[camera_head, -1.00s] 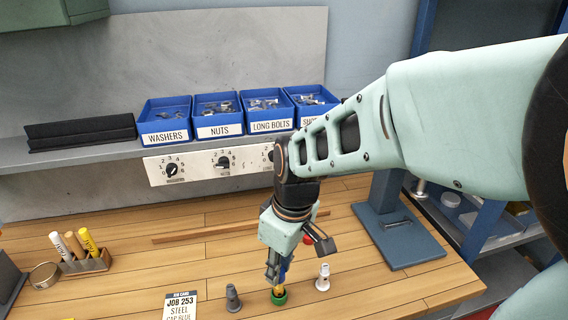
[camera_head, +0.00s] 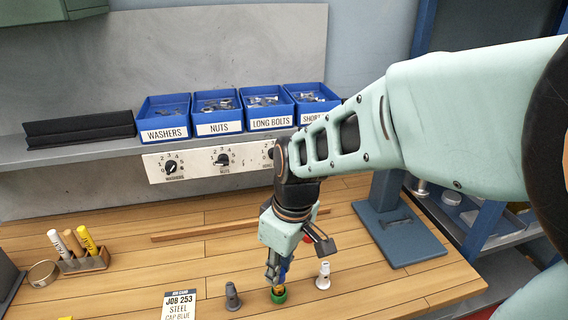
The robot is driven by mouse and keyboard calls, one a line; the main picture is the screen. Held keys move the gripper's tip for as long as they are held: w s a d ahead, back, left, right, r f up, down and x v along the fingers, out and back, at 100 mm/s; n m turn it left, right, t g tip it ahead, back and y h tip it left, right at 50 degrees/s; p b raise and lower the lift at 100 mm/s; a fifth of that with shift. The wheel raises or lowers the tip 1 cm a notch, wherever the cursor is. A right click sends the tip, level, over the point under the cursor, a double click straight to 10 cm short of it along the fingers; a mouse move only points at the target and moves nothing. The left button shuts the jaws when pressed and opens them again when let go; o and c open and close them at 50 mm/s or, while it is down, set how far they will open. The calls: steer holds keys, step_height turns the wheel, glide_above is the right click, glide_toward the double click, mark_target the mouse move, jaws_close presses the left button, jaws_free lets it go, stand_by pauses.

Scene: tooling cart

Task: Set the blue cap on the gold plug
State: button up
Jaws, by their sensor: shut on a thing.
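My gripper (camera_head: 277,274) points down near the front middle of the bench and is shut on the blue cap (camera_head: 284,271). Only a sliver of the cap shows between the fingers. Directly below is the gold plug (camera_head: 278,289), with a green ring (camera_head: 278,297) around its base. The cap is at or just above the plug's top; the fingers hide whether they touch.
A dark grey plug (camera_head: 233,298) stands to the left and a pale silver plug (camera_head: 323,277) to the right, both close. A red piece (camera_head: 306,237) lies behind the gripper. A job card (camera_head: 180,304), a marker holder (camera_head: 84,261) and a blue stand (camera_head: 400,238) are farther out.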

steer(key=shift+f, duration=0.25)
steer(key=shift+f+b, duration=0.35)
steer(key=shift+b, duration=0.15)
stand_by(0.5)
steer(key=o, duration=0.8)
steer(key=shift+o, duration=0.8)
steer(key=o, duration=0.4)
steer(key=shift+c, duration=0.2)
